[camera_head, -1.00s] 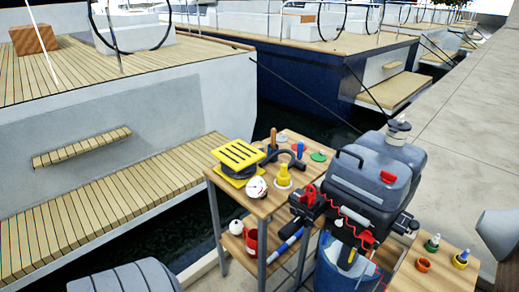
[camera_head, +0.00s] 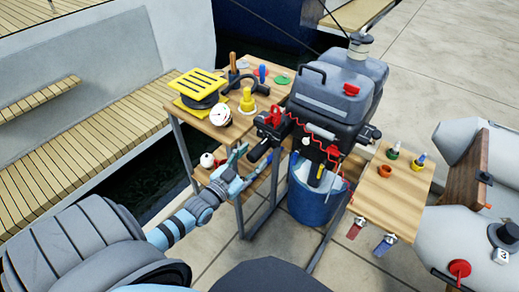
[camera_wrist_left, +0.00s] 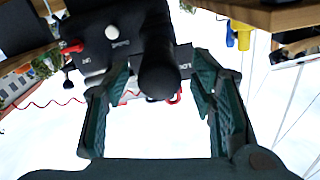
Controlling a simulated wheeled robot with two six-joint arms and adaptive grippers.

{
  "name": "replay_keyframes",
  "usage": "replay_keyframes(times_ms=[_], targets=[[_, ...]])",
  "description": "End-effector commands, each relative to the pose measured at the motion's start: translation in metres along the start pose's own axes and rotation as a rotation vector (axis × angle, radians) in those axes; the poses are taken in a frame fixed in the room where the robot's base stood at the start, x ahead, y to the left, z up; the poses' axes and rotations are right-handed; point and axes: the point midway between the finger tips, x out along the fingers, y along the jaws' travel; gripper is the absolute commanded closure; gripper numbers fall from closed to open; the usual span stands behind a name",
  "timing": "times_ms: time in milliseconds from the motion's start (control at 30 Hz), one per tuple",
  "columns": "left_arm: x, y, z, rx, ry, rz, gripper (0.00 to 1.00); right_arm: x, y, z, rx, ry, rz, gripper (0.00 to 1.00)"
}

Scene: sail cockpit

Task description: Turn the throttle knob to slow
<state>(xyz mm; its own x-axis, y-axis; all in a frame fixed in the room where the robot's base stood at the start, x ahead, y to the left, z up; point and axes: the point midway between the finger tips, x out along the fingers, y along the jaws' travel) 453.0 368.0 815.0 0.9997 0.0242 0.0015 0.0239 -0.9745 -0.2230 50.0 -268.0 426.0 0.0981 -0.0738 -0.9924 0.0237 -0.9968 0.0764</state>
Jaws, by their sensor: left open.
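The grey outboard motor (camera_head: 340,90) stands right of centre in the head view. A dark rounded handle, apparently the throttle knob (camera_head: 259,150), sticks out at its lower left. In the left wrist view the dark knob (camera_wrist_left: 158,75) hangs between my left gripper's fingers, with gaps on both sides. A panel with small white lettering (camera_wrist_left: 130,50) lies behind it; part of a word is hidden by the knob. My left gripper (camera_head: 238,160) is open, close to the handle; it also fills the wrist view (camera_wrist_left: 165,95). My right gripper is not in view.
A wooden table (camera_head: 205,125) holds a yellow-topped winch (camera_head: 205,85) and a white ball-shaped thing (camera_head: 222,112). A blue bucket (camera_head: 312,195) stands under the motor. A small board (camera_head: 390,205) is to the right, beside a grey inflatable boat (camera_head: 450,215).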

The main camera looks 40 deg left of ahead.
Motion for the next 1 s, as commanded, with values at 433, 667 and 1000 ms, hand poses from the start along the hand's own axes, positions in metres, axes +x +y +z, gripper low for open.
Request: replay_keyframes(times_ms=[433,667,1000], targets=[[0.048,0.001,0.002,0.001,-0.003,0.001,0.49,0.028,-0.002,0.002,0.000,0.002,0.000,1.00],[0.047,0.000,0.001,0.001,-0.003,0.000,0.66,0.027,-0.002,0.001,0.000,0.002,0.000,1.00],[0.047,0.000,0.001,-0.004,-0.003,0.000,0.97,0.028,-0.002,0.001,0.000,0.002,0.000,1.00]])
